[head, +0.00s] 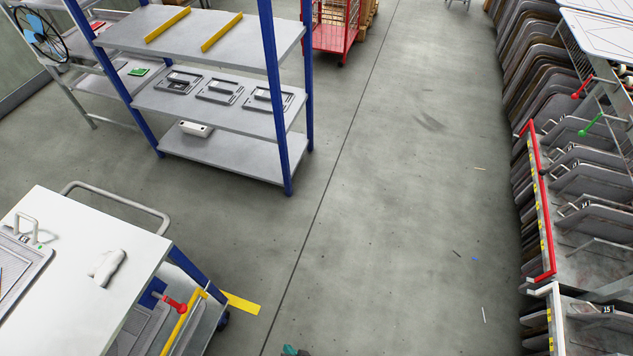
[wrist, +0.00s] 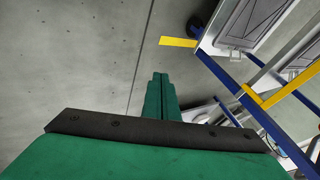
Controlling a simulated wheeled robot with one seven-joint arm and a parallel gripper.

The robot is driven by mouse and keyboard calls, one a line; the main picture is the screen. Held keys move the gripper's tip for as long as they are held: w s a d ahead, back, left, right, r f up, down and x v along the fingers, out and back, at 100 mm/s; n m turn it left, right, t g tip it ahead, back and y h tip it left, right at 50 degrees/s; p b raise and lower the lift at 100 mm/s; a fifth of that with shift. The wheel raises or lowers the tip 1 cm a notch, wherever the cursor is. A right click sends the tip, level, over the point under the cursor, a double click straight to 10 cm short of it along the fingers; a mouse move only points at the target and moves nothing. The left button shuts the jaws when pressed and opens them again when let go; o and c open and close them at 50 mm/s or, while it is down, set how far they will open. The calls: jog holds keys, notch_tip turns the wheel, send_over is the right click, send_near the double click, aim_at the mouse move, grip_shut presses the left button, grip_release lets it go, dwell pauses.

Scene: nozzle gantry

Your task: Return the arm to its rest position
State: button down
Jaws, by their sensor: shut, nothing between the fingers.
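My gripper (wrist: 160,76) is green with a dark plate behind its fingers. In the wrist view its two fingers are together with nothing between them, above bare grey floor. In the head view only a small green piece of my arm or gripper shows at the bottom edge, over the floor. The rest of the arm is out of view there.
A white-topped cart (head: 75,250) with a blue and yellow frame stands at lower left. A blue-posted shelf (head: 225,150) is behind it. Racks of grey plates (head: 590,190) line the right. The floor (head: 400,200) between is mostly clear.

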jog(key=s+d+r+t+h, duration=0.1)
jog(key=d+r+t+h, duration=0.2)
jog(key=r, duration=0.6)
jog(key=s+d+r+t+h, duration=0.1)
jog(key=d+r+t, duration=0.1)
jog(key=d+r, duration=0.55)
notch_tip(320, 180, up, 26)
jog(key=n+t+h, duration=0.1)
jog(key=t, duration=0.4)
jog(key=shift+s+d+r+n, duration=0.15)
jog(key=shift+s+n, duration=0.15)
jog(key=shift+s, duration=0.15)
jog(key=shift+d, duration=0.1)
